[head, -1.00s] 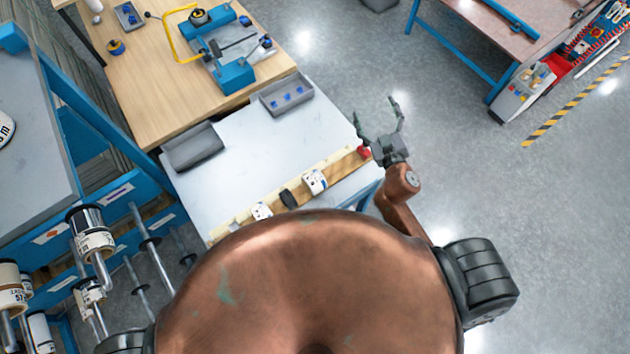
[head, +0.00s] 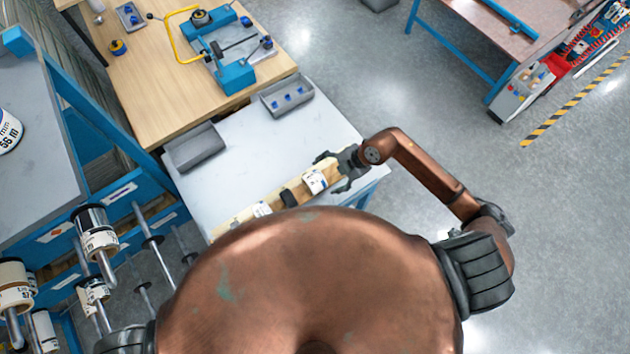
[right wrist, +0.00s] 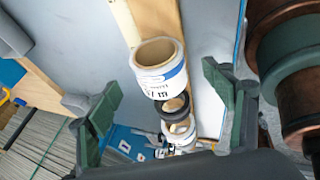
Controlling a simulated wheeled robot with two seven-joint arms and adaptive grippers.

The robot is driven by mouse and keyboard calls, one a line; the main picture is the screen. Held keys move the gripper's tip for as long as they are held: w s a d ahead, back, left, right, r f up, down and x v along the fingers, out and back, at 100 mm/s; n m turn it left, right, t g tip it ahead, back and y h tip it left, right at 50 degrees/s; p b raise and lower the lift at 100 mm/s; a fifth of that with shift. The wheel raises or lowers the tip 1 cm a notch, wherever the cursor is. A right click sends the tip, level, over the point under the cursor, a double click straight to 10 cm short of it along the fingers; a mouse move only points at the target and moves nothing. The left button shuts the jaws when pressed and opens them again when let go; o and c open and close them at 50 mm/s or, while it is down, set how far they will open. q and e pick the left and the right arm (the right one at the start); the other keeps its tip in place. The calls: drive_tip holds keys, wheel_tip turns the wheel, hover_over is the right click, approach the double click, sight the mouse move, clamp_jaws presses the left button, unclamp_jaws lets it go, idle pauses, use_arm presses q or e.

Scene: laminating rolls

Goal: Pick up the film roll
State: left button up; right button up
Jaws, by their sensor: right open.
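A white film roll with a blue-edged printed label (head: 316,181) sits on a wooden strip (head: 234,222) along the near edge of the pale table. In the right wrist view the roll (right wrist: 158,68) shows its open brown core between my fingers. My right gripper (head: 331,172) is open and empty beside the roll's right end, with its fingers spread to either side. Whether a finger touches the roll I cannot tell. A black ring (head: 288,197) and another white roll (head: 262,209) sit further left on the strip. My left gripper is not in view.
Two grey trays (head: 195,148) (head: 288,96) lie on the table's far side. A wooden bench with a blue machine (head: 232,60) stands behind. Several rolls hang on rods of a blue rack (head: 97,232) at left. The table's middle is clear.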

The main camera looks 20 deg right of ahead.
sight(320, 179)
drive_tip(key=x, duration=0.6)
drive_tip(key=shift+a+r+p, duration=0.1)
drive_tip(key=shift+a+p, duration=0.2)
drive_tip(key=shift+a, duration=0.1)
drive_tip(key=shift+s, duration=0.1)
drive_tip(key=shift+c, duration=0.2)
drive_tip(key=c, duration=1.3)
